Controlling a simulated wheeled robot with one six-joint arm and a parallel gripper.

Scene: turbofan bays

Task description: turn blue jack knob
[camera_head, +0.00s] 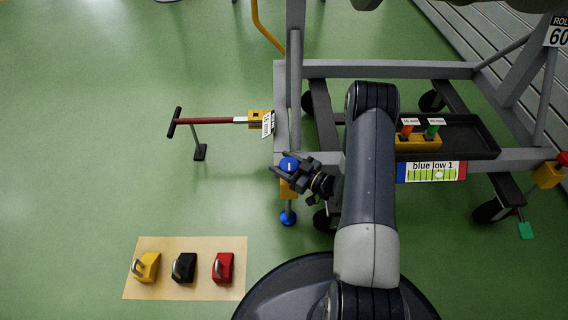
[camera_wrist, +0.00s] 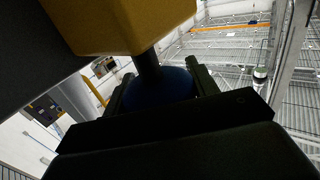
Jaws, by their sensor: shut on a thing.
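The blue jack knob (camera_head: 289,164) sits on top of a jack with a yellow-orange body (camera_head: 288,188) at the near left corner of the grey stand. A white mark shows on its top. My gripper (camera_head: 283,163) reaches it from the right, with its fingers around the knob. In the wrist view the blue knob (camera_wrist: 165,84) is a dark dome between my two fingers (camera_wrist: 158,86), beside a dark rod and the yellow-orange block. The jack's blue foot (camera_head: 288,218) is below, near the green floor. Much of the knob is shaded in the wrist view.
A gauge plate (camera_head: 432,171) reading "blue low 1" is on the stand's front beam. A black tray (camera_head: 460,137) holds red and green pegs. A red tow bar (camera_head: 205,121) sticks out left. A tan mat (camera_head: 185,285) bears yellow, black and red padlock-like pieces.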

